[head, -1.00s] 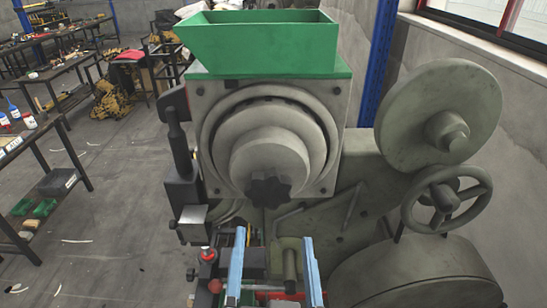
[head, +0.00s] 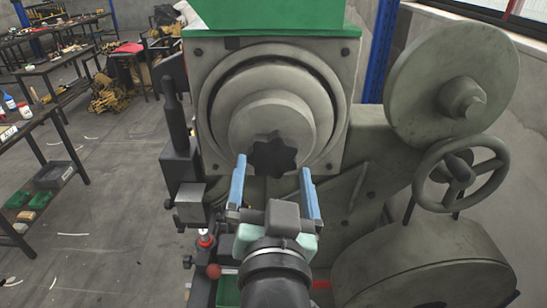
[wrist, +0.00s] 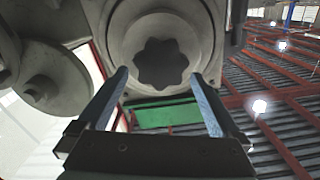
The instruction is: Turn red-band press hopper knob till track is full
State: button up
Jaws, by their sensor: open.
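The press hopper knob (head: 273,156) is a dark, star-shaped knob at the centre of the round grey housing (head: 275,115). In the wrist view the knob (wrist: 161,63) shows whole, beyond and between the fingertips. My gripper (head: 274,178) is open and empty. Its two blue fingers stand either side of the knob's lower part in the head view, and I cannot tell whether they reach it in depth. The green hopper (head: 272,18) sits on top of the housing. The track and its fill cannot be made out. A red ring (head: 205,239) shows low at the left of the press.
A handwheel (head: 460,172) and a large grey disc (head: 452,78) stand to the right. A dark lever (head: 176,118) rises at the left of the housing. Work tables (head: 40,170) stand at the far left, with open floor (head: 115,215) between.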

aim_at(273, 158)
jog(key=shift+w+r+p, duration=0.1)
jog(key=shift+w+p, duration=0.75)
jog(key=shift+w, duration=1.9)
jog(key=c, duration=1.1)
